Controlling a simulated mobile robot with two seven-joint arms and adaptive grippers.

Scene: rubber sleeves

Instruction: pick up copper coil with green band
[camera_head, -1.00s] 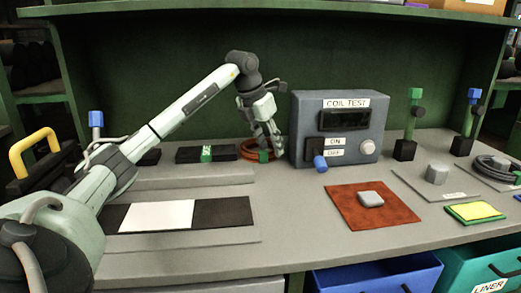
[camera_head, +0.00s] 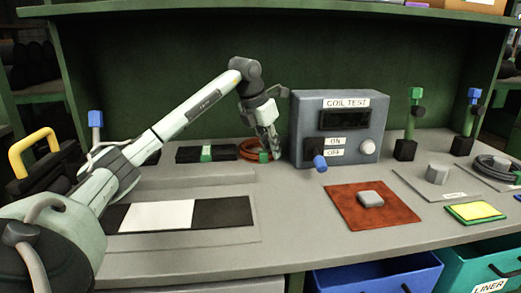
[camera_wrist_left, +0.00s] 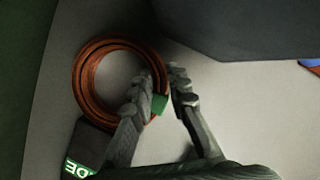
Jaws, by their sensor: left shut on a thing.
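The copper coil (camera_head: 249,150) lies at the back of the bench, left of the coil test box. Its green band (camera_head: 263,156) faces the front right. In the left wrist view the coil (camera_wrist_left: 88,82) is a reddish-brown ring, and its green band (camera_wrist_left: 160,103) sits between the fingers. My left gripper (camera_head: 272,150) points down at the coil and is shut on it at the band. The fingers (camera_wrist_left: 163,78) hide part of the ring's right side. The coil appears still at bench level. My right gripper is not in view.
The grey coil test box (camera_head: 339,128) stands close to the right of the gripper. A black block with a green label (camera_head: 206,153) lies just left of the coil. A rust-red mat (camera_head: 350,215) with a grey block lies in front. The dark green back panel (camera_head: 330,50) rises behind.

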